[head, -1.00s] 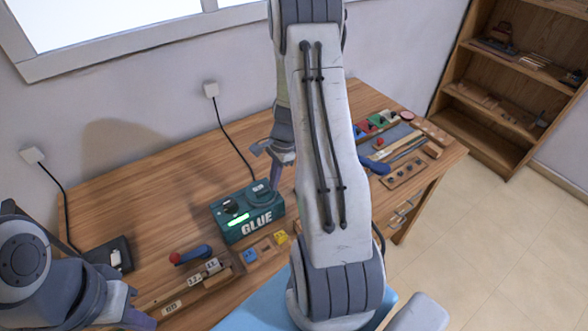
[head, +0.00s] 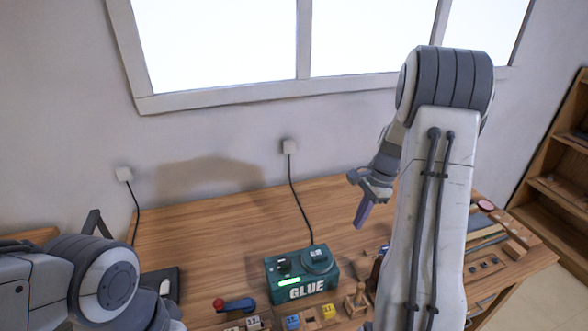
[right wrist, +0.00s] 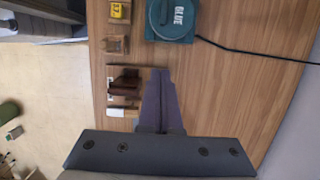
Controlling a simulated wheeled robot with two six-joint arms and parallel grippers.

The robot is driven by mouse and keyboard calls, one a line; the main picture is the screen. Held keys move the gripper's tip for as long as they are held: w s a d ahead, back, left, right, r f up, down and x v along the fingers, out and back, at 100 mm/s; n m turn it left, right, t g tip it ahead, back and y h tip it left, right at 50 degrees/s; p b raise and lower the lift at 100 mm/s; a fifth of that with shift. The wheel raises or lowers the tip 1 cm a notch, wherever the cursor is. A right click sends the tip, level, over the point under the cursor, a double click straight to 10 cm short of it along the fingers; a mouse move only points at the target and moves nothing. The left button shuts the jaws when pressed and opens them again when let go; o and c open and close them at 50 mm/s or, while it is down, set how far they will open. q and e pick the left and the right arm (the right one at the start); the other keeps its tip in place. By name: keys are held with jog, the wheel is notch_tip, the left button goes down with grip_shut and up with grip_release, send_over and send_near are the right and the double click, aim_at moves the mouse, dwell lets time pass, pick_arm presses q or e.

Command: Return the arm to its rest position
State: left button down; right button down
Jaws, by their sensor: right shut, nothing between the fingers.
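My right arm rises on the right side of the head view and bends over the table. Its gripper (head: 362,214) hangs in the air, pointing down, to the right of the glue box (head: 302,272) and apart from it. In the right wrist view its purple fingers (right wrist: 158,95) are together with nothing between them. My left arm enters at the lower left of the head view. Its fingers are not visible there.
The wooden table (head: 215,225) has clear room behind the glue box. A red-and-blue lever (head: 235,304) and number blocks (head: 292,321) sit in front of it. Tools lie at right, partly hidden by my right arm. A shelf (head: 560,165) stands far right.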

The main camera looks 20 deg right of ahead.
jog(key=s+a+r+n+h, duration=0.1)
jog(key=a+r+n, duration=0.2)
jog(key=a+n, duration=0.55)
jog(key=s+a+r+n, duration=0.1)
jog(key=a+r+n, duration=0.2)
jog(key=a, duration=1.1)
jog(key=s+a+r+n, duration=0.2)
jog(key=s+a+n, duration=1)
jog(key=s+n, duration=0.3)
jog(key=shift+s+a+r+h, duration=0.15)
jog(key=shift+s+a+h, duration=0.25)
jog(key=shift+s, duration=0.8)
